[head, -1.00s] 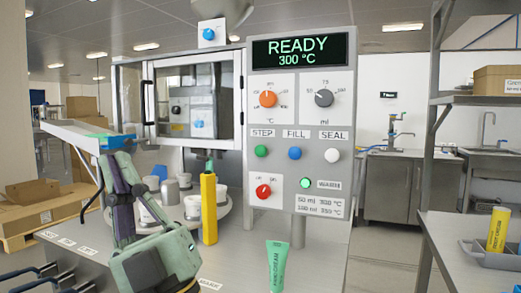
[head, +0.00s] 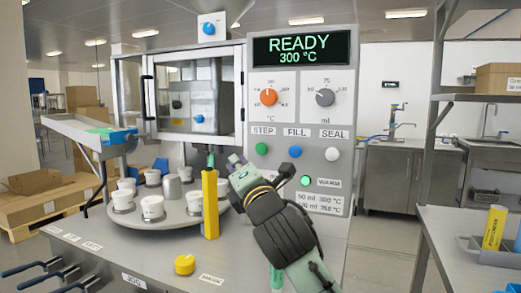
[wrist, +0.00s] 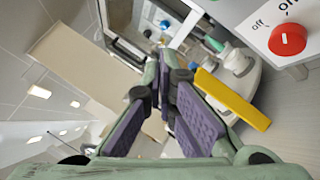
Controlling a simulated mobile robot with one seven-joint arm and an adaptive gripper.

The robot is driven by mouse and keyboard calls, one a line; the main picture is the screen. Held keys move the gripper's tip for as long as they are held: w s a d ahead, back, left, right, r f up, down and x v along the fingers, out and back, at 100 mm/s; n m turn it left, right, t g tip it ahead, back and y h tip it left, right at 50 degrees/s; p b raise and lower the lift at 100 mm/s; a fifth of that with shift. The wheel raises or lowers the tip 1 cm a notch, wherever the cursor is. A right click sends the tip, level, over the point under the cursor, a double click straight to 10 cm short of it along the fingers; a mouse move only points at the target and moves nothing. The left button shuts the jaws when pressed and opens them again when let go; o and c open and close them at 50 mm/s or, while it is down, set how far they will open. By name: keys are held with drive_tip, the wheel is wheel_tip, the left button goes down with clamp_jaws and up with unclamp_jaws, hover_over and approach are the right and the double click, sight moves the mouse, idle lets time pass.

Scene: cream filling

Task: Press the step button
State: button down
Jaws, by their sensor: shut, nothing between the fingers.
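The green STEP button (head: 262,149) is on the grey control panel, left of the blue FILL button (head: 295,151) and the white SEAL button (head: 332,154). My gripper (head: 236,162) is in front of the panel's lower left, its tips a little below and left of the STEP button in the picture. Whether it touches the panel cannot be told. In the wrist view my gripper's purple-padded fingers (wrist: 163,62) are shut and empty. The STEP button is not clear in that view. The display (head: 303,48) reads READY, 300 °C.
A yellow post (head: 210,203) stands close left of my gripper. The turntable (head: 185,217) with white cups is left of it. The red switch knob (wrist: 288,40) shows in the wrist view.

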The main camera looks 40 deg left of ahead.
drive_tip(key=w+a+p, duration=0.2)
drive_tip(key=w, duration=0.6)
drive_tip(key=shift+w, duration=0.25)
drive_tip(key=shift+w+a, duration=0.1)
drive_tip(key=shift+w, duration=0.1)
idle(1.2)
drive_tip(key=shift+w, duration=0.2)
drive_tip(key=shift+w+a, duration=0.2)
drive_tip(key=shift+w, duration=0.4)
idle(0.7)
drive_tip(key=shift+s, duration=0.2)
drive_tip(key=shift+s+d, duration=0.3)
drive_tip(key=shift+s, duration=0.45)
drive_tip(key=shift+s+d+b, duration=0.2)
drive_tip(key=shift+s+b, duration=0.05)
drive_tip(key=shift+s, duration=0.55)
drive_tip(key=shift+s+d+b, duration=0.15)
drive_tip(key=shift+s+b, duration=0.05)
drive_tip(key=shift+s, duration=0.65)
drive_tip(key=shift+s+d+b, duration=0.2)
drive_tip(key=shift+s+b, duration=0.05)
drive_tip(key=shift+s, duration=0.55)
